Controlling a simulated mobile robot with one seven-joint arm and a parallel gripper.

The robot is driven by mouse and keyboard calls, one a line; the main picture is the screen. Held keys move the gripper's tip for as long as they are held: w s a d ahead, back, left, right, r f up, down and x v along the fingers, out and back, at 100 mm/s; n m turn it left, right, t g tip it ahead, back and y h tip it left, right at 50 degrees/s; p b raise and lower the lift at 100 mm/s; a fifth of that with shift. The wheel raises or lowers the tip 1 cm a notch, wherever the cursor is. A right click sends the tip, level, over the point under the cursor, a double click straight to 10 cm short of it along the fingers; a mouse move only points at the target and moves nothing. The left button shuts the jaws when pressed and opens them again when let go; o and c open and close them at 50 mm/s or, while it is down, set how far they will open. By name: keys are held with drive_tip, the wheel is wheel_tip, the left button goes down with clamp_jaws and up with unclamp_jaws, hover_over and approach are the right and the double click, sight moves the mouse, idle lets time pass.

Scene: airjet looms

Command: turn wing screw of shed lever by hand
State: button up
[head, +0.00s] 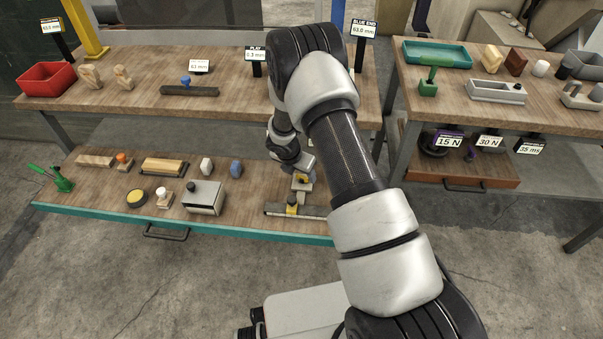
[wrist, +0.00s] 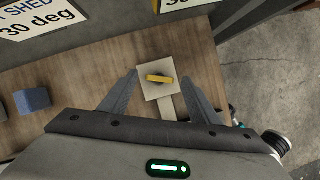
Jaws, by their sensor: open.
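The yellow wing screw (wrist: 160,79) sits on a square beige plate (wrist: 148,92) in the wrist view. A pale bar, apparently the shed lever (wrist: 169,108), runs from the plate toward my gripper. My gripper (wrist: 162,76) is open, with one finger on each side of the plate and clear space between fingers and screw. The wing lies nearly crosswise in the picture.
A blue block (wrist: 32,100) lies left of my gripper. Label signs (wrist: 40,18) stand behind the plate. A grey box (head: 203,198) and several small parts occupy the shelf's left.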

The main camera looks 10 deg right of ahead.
drive_tip(key=p+v, duration=0.4)
drive_tip(key=v, duration=1.2)
drive_tip(key=shift+a+r, duration=0.15)
drive_tip(key=s+d+r+m, duration=0.2)
drive_tip(key=s+r+m, duration=0.15)
drive_tip(key=r, duration=0.45)
drive_tip(key=s+d+r+m, duration=0.2)
drive_tip(key=r+m, duration=0.3)
drive_tip(key=r, duration=0.2)
drive_tip(key=s+d+r+m, duration=0.2)
drive_tip(key=s+r+m, duration=0.15)
drive_tip(key=r, duration=0.45)
drive_tip(key=s+a+r+m+t+y, duration=0.1)
drive_tip(key=s+r+m, duration=0.4)
drive_tip(key=s+m, duration=0.4)
drive_tip(key=s+a+r+m+t+y, duration=0.1)
drive_tip(key=s+r+m+y, duration=0.1)
drive_tip(key=s+r+m, duration=0.65)
wheel_tip(320, 180, up, 17)
drive_tip(key=s+n+p, duration=0.1)
drive_tip(key=s+p, duration=0.1)
drive_tip(key=p, duration=1.8)
drive_tip(key=shift+s+n+p, duration=0.35)
drive_tip(key=shift+p, duration=0.05)
